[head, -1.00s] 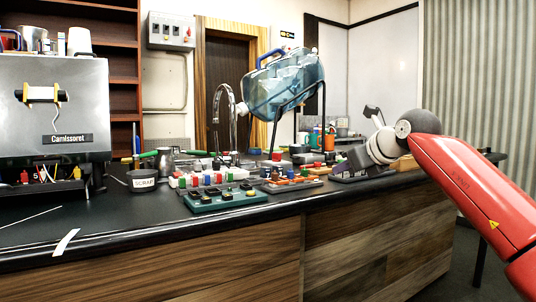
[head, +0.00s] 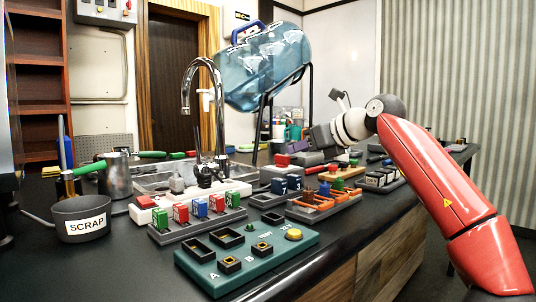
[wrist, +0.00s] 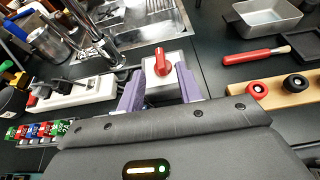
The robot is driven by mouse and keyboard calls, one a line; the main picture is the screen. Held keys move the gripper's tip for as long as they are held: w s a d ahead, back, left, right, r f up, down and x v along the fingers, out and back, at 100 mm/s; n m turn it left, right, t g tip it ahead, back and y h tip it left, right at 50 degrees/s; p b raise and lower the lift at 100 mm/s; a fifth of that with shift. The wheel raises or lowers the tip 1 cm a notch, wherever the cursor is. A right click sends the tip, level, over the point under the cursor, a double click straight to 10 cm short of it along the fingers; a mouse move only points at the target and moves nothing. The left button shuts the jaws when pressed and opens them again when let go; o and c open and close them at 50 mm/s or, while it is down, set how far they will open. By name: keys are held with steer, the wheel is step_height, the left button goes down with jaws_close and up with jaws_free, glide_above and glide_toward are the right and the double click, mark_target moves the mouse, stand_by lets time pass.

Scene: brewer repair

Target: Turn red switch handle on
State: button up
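The red switch handle (wrist: 162,62) stands on a light grey box (wrist: 168,88) in the wrist view. My gripper (wrist: 159,90) is open, with its two purple fingers on either side of the box's near part. The handle is just beyond the fingertips, and I cannot tell whether the fingers touch the box.
A chrome tap (head: 218,110) and a white power strip (wrist: 82,95) are left of the switch. Right are a red-handled tool (wrist: 250,57) and a wooden rack (wrist: 280,100) with knobs. A green tray (head: 250,262) and a SCRAP bowl (head: 82,220) are in front.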

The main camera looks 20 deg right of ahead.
mark_target(282, 155)
steer(key=x, duration=0.7)
steer(key=shift+w+f, duration=0.1)
steer(key=shift+w, duration=0.05)
jaws_close()
